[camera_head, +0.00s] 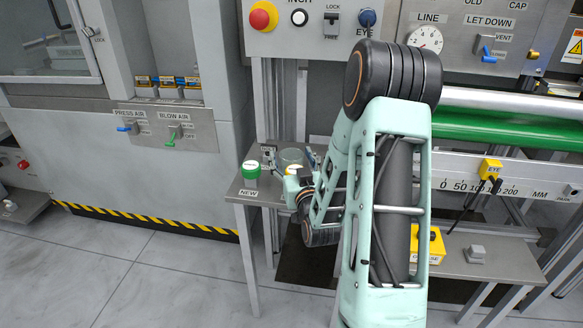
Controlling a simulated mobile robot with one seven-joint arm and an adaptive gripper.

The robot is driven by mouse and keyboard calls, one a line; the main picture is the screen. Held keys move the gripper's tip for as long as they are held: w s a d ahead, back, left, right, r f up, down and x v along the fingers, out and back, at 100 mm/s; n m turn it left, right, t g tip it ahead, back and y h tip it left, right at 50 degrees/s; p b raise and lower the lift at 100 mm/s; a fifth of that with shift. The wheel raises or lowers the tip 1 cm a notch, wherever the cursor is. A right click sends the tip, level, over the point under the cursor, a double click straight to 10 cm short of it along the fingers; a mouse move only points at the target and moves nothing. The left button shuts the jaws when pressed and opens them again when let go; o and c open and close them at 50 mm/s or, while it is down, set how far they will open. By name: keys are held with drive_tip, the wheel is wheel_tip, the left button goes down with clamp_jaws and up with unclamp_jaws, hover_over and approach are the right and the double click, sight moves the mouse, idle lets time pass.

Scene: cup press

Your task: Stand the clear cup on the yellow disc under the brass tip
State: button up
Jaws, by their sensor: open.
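A clear round cup (291,157) shows at the back of the small grey table, just left of my wrist. My gripper (311,157) is beside it, small and partly hidden by my own arm. Its jaws look open, and I cannot tell whether they touch the cup. A small yellow patch shows just below the cup; I cannot tell whether it is the disc or part of my wrist. I cannot make out the brass tip; my arm covers much of the middle of the view.
A yellow box (430,246) and a grey block (475,253) are on the low bench (505,262) at right. A green roller (510,130) runs behind. Floor at left is clear.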

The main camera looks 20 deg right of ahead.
drive_tip(key=shift+c, duration=0.2)
drive_tip(key=c, duration=1.2)
wheel_tip(320, 180, up, 10)
drive_tip(key=p, duration=0.3)
drive_tip(key=a+f+n+y, duration=0.2)
drive_tip(key=a+y, duration=0.1)
drive_tip(key=a, duration=1.5)
wheel_tip(320, 180, up, 32)
drive_tip(key=p, duration=3.2)
drive_tip(key=shift+d, duration=0.3)
drive_tip(key=shift+w+r, duration=0.1)
